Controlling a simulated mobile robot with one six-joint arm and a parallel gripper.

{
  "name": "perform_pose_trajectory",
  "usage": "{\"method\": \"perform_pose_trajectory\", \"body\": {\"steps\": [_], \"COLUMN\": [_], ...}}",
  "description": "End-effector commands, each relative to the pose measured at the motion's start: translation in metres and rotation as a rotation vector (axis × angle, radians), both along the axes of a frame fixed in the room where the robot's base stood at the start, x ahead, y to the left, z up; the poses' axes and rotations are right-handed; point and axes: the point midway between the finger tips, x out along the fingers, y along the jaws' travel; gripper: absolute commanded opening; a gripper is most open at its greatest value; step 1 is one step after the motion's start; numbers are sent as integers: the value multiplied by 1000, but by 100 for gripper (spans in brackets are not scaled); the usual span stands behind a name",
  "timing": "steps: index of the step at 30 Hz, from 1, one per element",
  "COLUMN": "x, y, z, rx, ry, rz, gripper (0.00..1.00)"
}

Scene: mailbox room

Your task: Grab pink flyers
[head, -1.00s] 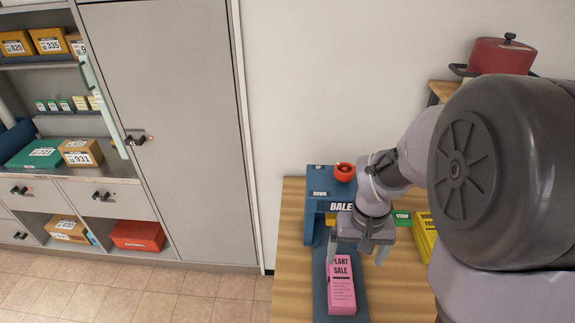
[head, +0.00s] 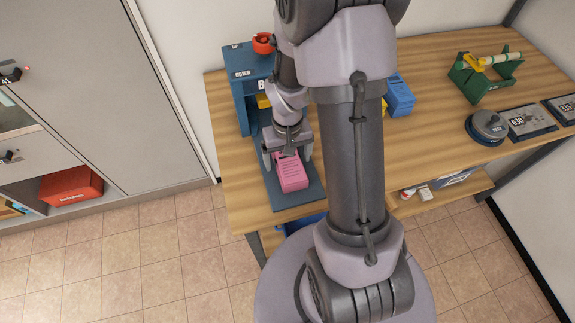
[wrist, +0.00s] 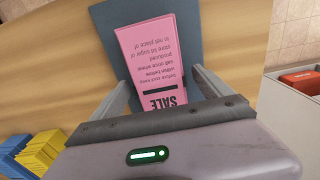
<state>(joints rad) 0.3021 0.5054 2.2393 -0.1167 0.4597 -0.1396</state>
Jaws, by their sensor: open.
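The pink flyers (head: 291,173) lie as a neat stack on the blue base plate (head: 284,197) of the baling press (head: 243,88). In the wrist view the stack (wrist: 150,62) shows printed text with "SALE" near my gripper. My gripper (head: 287,158) is over the back end of the stack. Its two fingers (wrist: 160,95) are open, one on either side of the flyers. The wrist view shows a gap at the right finger; I cannot tell whether the left finger touches the stack. My gripper's body hides the stack's back end.
A red knob (head: 263,43) tops the press. Blue (head: 399,95) and yellow stacks stand to its right, partly behind my arm. A green holder (head: 485,76) and a round grey weight (head: 487,126) are farther right on the wooden table (head: 440,123). Bare floor lies in front.

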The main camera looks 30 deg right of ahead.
Motion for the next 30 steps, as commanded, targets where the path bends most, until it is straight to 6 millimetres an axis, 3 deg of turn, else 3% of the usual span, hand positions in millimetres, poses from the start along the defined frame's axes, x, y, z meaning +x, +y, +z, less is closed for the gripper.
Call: {"method": "perform_pose_trajectory", "body": {"steps": [2, 7, 21, 30], "x": [0, 0, 0, 0], "y": [0, 0, 0, -1], "z": [-13, -10, -10, -4], "rx": [0, 0, 0, 0], "ry": [1, -1, -1, -1], "rz": [-1, -2, -2, -2], "gripper": [89, 89, 0, 0]}}
